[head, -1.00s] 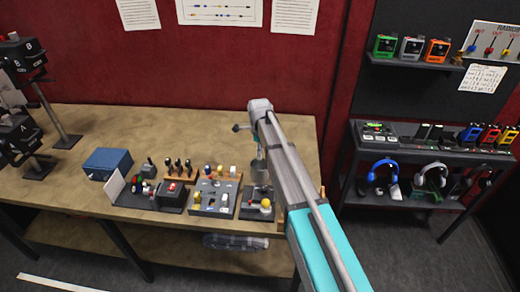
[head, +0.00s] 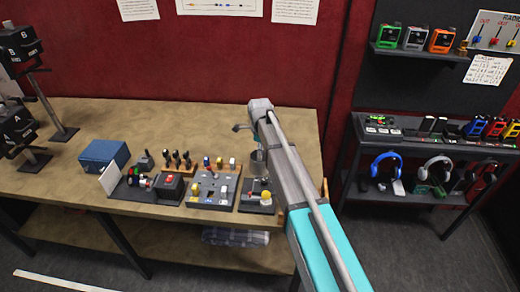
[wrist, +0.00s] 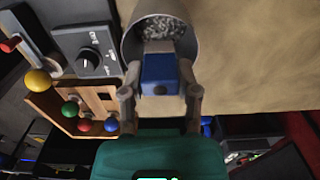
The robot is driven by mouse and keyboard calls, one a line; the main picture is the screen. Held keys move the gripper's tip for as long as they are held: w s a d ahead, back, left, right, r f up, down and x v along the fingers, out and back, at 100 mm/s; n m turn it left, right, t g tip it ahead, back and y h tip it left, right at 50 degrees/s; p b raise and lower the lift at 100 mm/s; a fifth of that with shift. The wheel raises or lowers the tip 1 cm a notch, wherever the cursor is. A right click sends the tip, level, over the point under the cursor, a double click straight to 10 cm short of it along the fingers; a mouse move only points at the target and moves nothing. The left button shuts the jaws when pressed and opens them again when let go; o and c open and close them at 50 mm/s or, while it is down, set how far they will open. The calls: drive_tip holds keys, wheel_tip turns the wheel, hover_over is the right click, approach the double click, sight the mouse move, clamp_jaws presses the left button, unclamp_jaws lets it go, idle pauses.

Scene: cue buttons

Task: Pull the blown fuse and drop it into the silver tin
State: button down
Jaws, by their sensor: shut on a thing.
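My gripper (wrist: 160,92) is shut on a blue block-shaped piece (wrist: 160,74), which looks like the fuse. The piece is at the mouth of the silver tin (wrist: 133,45), which has grey grainy contents. From this angle I cannot tell whether its lower end is inside the rim or above it. In the head view the tin (head: 258,161) stands on the bench at the right end of the row of devices.
A grey panel with a black knob (wrist: 88,60) and a wooden rack with coloured balls (wrist: 101,97) are close on the left in the wrist view. The blue box (head: 103,155) sits farther left on the bench. Bare wooden bench (wrist: 250,60) lies right of the tin.

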drive_tip(key=shift+c, duration=1.3)
unclamp_jaws()
drive_tip(key=shift+r, duration=0.1)
drive_tip(key=shift+r+p, duration=3.45)
drive_tip(key=shift+p, duration=0.05)
drive_tip(key=shift+d, duration=0.1)
